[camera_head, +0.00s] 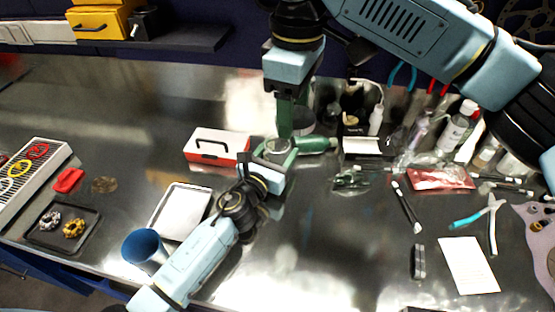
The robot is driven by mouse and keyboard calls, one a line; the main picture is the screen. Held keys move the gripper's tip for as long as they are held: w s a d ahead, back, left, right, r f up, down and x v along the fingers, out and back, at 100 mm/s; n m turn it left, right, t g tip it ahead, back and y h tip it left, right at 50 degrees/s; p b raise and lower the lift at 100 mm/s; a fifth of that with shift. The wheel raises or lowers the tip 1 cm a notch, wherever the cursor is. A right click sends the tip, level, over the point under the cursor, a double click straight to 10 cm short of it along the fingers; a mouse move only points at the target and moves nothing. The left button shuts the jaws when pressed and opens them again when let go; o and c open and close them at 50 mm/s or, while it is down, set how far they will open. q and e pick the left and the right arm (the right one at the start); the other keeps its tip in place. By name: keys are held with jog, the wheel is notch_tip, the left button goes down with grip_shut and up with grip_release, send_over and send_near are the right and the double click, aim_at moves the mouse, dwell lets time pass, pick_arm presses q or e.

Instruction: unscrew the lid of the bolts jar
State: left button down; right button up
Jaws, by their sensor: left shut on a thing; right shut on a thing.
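The bolts jar (277,147) is a small, round, clear-looking vessel near the middle of the bench, mostly covered by my grippers. My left gripper (272,158) reaches in from below and is shut around the jar's side. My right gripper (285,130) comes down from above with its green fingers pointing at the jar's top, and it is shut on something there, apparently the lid. The lid itself is hidden by the fingers, so I cannot tell how it sits on the jar.
A red and white box (217,148) stands to the left, with a white tray (181,211) and blue cup (146,250) nearer the front. A green bottle (316,145) lies close on the right. Tools and bottles crowd the right side.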

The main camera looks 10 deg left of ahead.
pick_arm(q)
jog(key=shift+f, duration=0.15)
jog(key=shift+f, duration=0.15)
jog(key=shift+c, duration=1.9)
grip_release()
